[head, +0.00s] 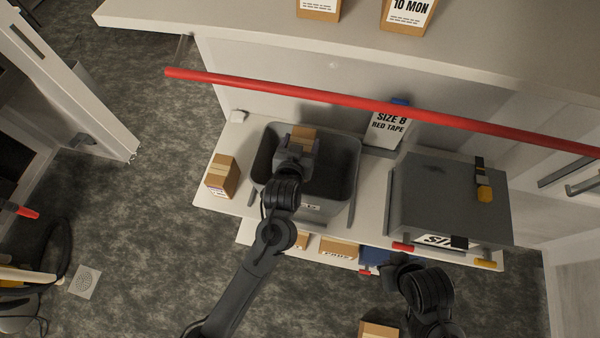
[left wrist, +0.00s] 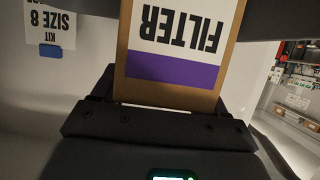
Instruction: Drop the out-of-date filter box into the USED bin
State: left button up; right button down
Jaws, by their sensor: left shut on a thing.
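The filter box (head: 303,132) is cardboard brown. In the left wrist view the filter box (left wrist: 180,50) shows a white label reading FILTER above a purple band; no date can be read. My left gripper (head: 302,145) is shut on it and holds it over the grey open bin (head: 350,172), toward its back left part. How high it is above the rim is hard to tell. The bin's front label is too small to read, and the gripper hides part of its inside. My right gripper (head: 395,264) is low, near the shelf's front; its jaws are not clear.
A brown box (head: 222,176) stands left of the bin. A grey case (head: 448,200) stands to the right. More boxes (head: 408,14) stand on the upper counter.

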pick_arm(q)
jog(key=o, duration=1.6)
jog(key=shift+f, duration=0.1)
jog(key=shift+c, duration=0.2)
jog(key=v, duration=1)
jog(key=shift+s+b, duration=0.3)
jog(key=shift+s, duration=0.1)
jog(key=shift+s, duration=0.1)
